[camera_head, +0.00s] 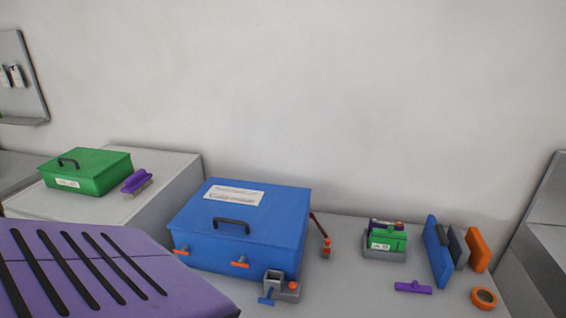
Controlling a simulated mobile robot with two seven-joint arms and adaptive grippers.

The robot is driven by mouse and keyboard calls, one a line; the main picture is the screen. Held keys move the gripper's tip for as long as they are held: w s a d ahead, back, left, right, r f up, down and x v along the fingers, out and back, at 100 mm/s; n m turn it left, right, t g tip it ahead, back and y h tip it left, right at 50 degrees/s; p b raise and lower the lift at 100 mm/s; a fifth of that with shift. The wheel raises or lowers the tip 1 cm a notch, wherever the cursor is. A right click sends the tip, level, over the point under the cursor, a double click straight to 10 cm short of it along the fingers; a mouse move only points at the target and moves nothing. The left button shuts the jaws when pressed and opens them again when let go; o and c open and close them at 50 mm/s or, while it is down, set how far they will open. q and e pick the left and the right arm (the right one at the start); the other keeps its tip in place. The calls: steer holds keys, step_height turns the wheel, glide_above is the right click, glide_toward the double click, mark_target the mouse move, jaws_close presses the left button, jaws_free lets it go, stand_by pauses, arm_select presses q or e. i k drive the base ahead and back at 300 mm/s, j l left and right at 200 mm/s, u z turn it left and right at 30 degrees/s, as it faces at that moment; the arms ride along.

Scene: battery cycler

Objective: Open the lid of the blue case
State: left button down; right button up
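The blue case (244,248) stands on the grey bench in the middle of the head view. Its lid (275,204) is closed, with a black handle (231,221) near its front edge and a white label on top. Two orange-tipped latches (239,263) show on its front face. A small grey holder with blue and orange parts stands close to its front right corner and covers a bit of that face. Neither of my grippers is in view.
A purple slotted surface (180,272) fills the lower left foreground. A green case (99,178) and a purple brush (137,181) sit on the left cabinet. Right of the blue case are a small green box (387,242), upright panels (438,258) and an orange ring (484,291).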

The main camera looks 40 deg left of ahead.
mark_target(267, 215)
steer(key=u, duration=1.8)
